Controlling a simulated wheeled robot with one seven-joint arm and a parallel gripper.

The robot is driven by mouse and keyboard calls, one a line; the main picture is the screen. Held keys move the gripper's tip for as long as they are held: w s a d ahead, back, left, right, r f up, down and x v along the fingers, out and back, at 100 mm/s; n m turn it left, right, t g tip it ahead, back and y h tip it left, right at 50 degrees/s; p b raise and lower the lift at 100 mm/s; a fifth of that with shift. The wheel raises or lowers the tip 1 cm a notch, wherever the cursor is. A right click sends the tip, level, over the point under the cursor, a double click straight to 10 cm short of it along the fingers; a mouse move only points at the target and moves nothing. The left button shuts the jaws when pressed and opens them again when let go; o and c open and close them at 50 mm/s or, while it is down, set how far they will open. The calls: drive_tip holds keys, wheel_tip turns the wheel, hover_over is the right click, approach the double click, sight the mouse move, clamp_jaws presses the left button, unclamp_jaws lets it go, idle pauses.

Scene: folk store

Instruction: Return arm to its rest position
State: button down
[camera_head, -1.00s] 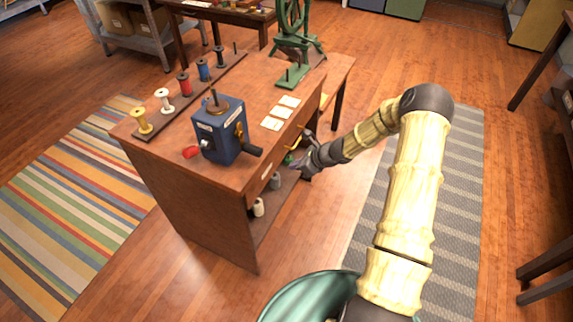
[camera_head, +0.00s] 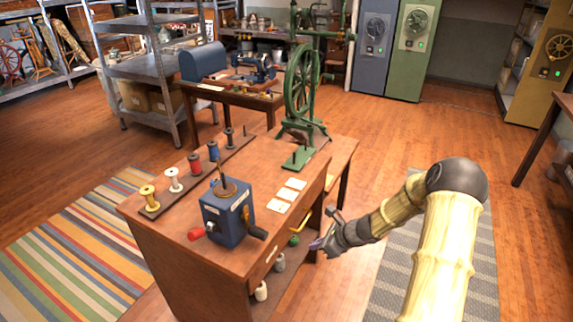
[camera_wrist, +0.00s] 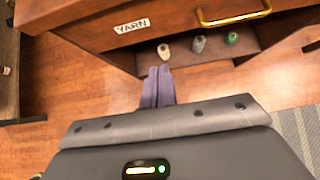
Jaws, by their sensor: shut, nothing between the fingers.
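My arm (camera_head: 440,250) reaches in from the lower right in the head view, bent at the elbow. My gripper (camera_head: 318,244) is beside the right side of the wooden workbench (camera_head: 185,258), close to its drawer front. In the wrist view my gripper's fingers (camera_wrist: 157,87) are together with nothing between them. They point toward the bench, below the drawer labelled YARN (camera_wrist: 133,26) and its brass handle (camera_wrist: 232,14). Whether the fingers touch the bench is hard to tell.
Spools (camera_wrist: 199,44) stand on the bench's lower shelf. A blue winder (camera_head: 228,218) and a green spinning wheel (camera_head: 303,85) stand on top. A grey striped rug (camera_head: 400,272) and open wooden floor lie to the right.

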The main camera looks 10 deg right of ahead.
drive_tip(key=s+a+r+n+g+h+p, duration=0.2)
drive_tip(key=s+r+n+h+p, duration=0.5)
drive_tip(key=s+r+n, duration=1.6)
wheel_tip(320, 180, up, 4)
drive_tip(key=a+n+p, duration=0.1)
drive_tip(key=n+p, duration=0.1)
drive_tip(key=p, duration=0.1)
drive_tip(key=shift+a+g, duration=0.2)
drive_tip(key=shift+g, duration=0.1)
